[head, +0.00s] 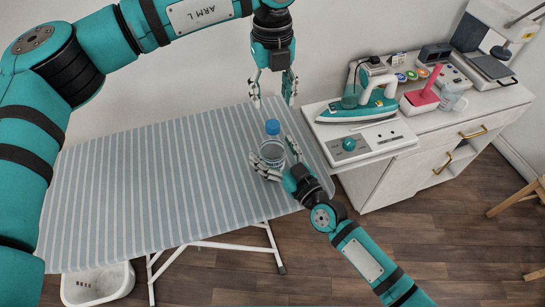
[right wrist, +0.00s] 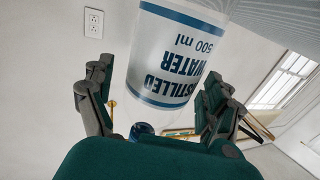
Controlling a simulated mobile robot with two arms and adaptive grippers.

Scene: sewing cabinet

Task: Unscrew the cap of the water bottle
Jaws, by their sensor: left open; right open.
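The water bottle (head: 272,150) is clear with a blue cap (head: 273,127) and stands upright on the striped ironing board. In the right wrist view the bottle (right wrist: 175,60) shows blue "distilled water 500 ml" lettering and sits between the fingers. My right gripper (head: 275,160) is open, with its fingers on either side of the bottle's body; I cannot tell if they touch it. It also shows in the right wrist view (right wrist: 155,100). My left gripper (head: 273,92) points down, open and empty, above the cap and apart from it.
The striped ironing board (head: 150,185) is otherwise bare to the left. A white basket (head: 97,284) is below the board.

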